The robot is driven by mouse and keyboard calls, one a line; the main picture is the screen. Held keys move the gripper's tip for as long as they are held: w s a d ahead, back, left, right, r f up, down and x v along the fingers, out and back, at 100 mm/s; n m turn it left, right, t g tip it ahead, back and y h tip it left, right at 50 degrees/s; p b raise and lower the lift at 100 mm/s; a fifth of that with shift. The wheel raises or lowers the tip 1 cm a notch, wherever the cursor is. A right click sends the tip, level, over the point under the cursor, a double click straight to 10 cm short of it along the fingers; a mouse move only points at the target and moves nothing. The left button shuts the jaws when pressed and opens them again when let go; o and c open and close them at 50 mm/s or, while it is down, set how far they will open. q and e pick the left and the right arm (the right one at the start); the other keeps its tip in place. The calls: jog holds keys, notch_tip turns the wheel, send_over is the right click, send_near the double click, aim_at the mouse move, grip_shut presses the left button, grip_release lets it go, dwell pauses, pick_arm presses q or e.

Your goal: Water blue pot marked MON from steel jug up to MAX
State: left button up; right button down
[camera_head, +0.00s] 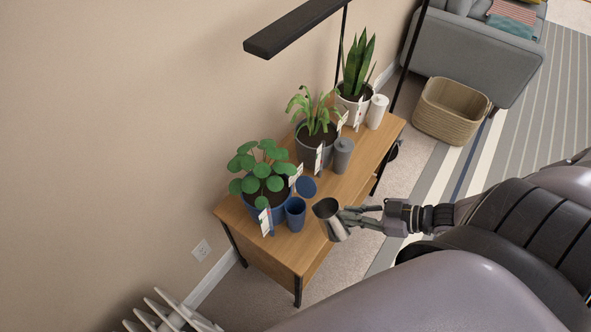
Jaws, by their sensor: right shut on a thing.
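The steel jug (334,228) is in the head view, above the near right part of the wooden table. My right gripper (352,214) is shut on it from the right. The jug's mouth faces up and toward the camera; I cannot tell whether it is tilted. The blue pot (282,215) holds a round-leaved plant (262,170) at the table's left end, left of the jug and apart from it. A white marker strip (265,222) with a little red stands at its front; its lettering is too small to read. My left gripper is not in view.
Grey (312,152) and white (347,103) planted pots stand farther back, beside grey (343,155) and white (377,112) canisters. A dark lamp bar (295,27) hangs above.

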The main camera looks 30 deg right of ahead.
jog(key=shift+s+d+f+t+y+b, duration=0.2)
jog(key=shift+s+f+t+b, duration=0.1)
jog(key=shift+f+b, duration=0.1)
jog(key=shift+s+d+f+t+y+b, duration=0.15)
jog(key=shift+s+f+t+y+b, duration=0.1)
jog(key=shift+f+b, duration=0.15)
jog(key=shift+s+d+f+t+y+b, duration=1.05)
jog(key=shift+s+f+t+b, duration=0.45)
jog(key=shift+b, duration=1.95)
notch_tip(320, 180, up, 6)
jog(key=p, duration=0.6)
jog(key=shift+w, duration=0.1)
jog(key=shift+f, duration=0.1)
